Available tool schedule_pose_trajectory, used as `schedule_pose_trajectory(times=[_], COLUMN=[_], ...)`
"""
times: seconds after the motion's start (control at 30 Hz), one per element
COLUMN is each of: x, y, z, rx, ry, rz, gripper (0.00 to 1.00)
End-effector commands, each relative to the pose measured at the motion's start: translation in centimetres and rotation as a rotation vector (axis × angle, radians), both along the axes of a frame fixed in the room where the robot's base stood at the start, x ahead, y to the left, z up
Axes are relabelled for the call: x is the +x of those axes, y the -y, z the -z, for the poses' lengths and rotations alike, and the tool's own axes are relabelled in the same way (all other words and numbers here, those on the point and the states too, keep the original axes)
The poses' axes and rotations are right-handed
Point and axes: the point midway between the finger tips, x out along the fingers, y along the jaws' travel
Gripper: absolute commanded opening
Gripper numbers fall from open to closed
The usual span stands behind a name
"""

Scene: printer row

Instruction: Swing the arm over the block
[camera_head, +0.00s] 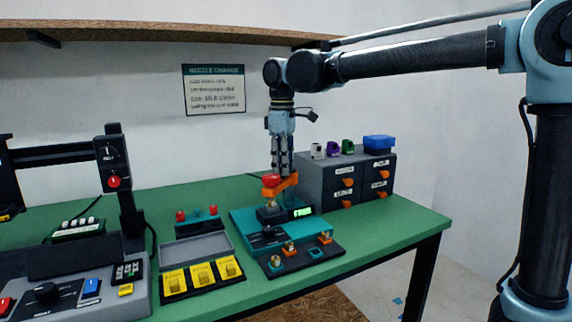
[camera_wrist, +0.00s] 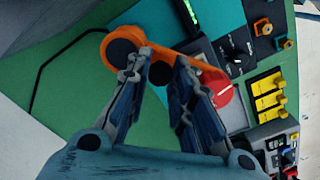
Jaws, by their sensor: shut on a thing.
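The orange swing arm (camera_head: 287,185) stands over the teal station (camera_head: 247,223), with a red knob (camera_head: 271,180) at its left end. The wrist view shows the orange arm (camera_wrist: 118,48) crossing between my fingers, with the red knob (camera_wrist: 220,88) at its right. My gripper (camera_head: 281,172) points down and is closed on the orange arm; the exact contact is hard to see. A dark block (camera_head: 270,213) sits on the station below the arm's knob end. A green display (camera_head: 301,211) beside it reads "FREE".
A grey drawer unit (camera_head: 332,184) with orange knobs stands close at the right, carrying small spools and a blue box (camera_head: 379,142). A dark tray (camera_head: 305,254) with orange-brass nozzles lies in front. Yellow-tabbed holders (camera_head: 202,275) are at the left. A shelf (camera_head: 150,30) hangs above.

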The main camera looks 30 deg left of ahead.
Motion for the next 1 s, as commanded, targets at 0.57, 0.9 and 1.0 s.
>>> schedule_pose_trajectory(times=[0.57, 0.9, 1.0], x=[0.2, 0.2, 0.3], y=[0.0, 0.0, 0.0], z=[-0.1, -2.5, -4.4], rx=[0.000, 0.001, 0.001], ry=[0.005, 0.003, 0.003], rz=[0.003, 0.002, 0.003], gripper=[0.43, 0.43, 0.43])
